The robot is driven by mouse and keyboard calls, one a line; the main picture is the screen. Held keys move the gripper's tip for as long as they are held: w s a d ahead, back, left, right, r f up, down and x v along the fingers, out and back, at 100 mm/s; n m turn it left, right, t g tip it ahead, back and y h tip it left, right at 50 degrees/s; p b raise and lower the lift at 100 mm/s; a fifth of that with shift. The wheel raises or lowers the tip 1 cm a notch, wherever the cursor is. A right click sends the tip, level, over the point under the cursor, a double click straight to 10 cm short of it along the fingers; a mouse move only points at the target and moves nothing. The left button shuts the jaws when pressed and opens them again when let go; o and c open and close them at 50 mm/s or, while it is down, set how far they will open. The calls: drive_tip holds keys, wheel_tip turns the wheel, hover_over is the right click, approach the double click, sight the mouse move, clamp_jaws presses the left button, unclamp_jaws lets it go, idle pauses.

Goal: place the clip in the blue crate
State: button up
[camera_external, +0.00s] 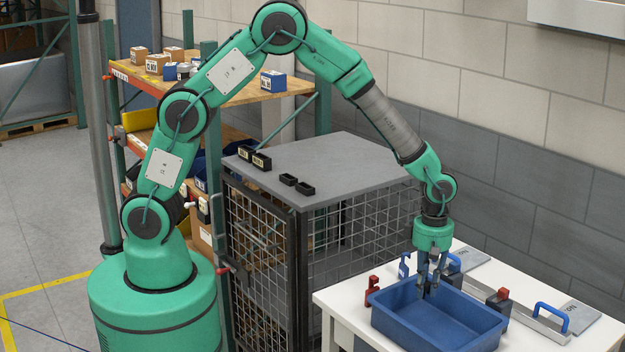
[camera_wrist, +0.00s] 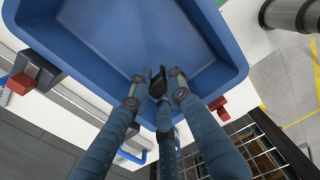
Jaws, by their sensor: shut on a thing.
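The blue crate (camera_external: 465,318) stands on the white table, and its inside and rim (camera_wrist: 228,45) fill the top of the wrist view. My gripper (camera_external: 428,288) points down over the crate's back left part in the external view. In the wrist view my gripper (camera_wrist: 157,88) is shut on a small dark piece, the clip (camera_wrist: 158,82), held between the fingertips against the blue crate floor behind it. The fingers hide much of the clip. I cannot tell whether it touches the crate floor. The rest of the crate's inside looks empty.
A red clamp (camera_external: 372,290) stands left of the crate and another red piece (camera_external: 499,297) at its back right. Behind the crate lies a metal rail with a blue handle (camera_external: 551,317). Small black bins (camera_external: 288,179) sit on the grey cage top (camera_external: 340,165).

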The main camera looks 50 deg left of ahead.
drive_tip(key=shift+f, duration=0.15)
hover_over(421, 328)
drive_tip(key=shift+a+f+b, duration=0.1)
drive_tip(key=shift+f+b, duration=0.2)
drive_tip(key=shift+f, duration=2.7)
drive_tip(key=shift+f, duration=0.1)
drive_tip(key=shift+f, duration=1.75)
drive_tip(key=shift+f, duration=0.15)
drive_tip(key=o, duration=0.8)
wheel_tip(421, 328, up, 12)
drive_tip(key=shift+w+r+p, duration=0.15)
drive_tip(key=shift+p, duration=0.25)
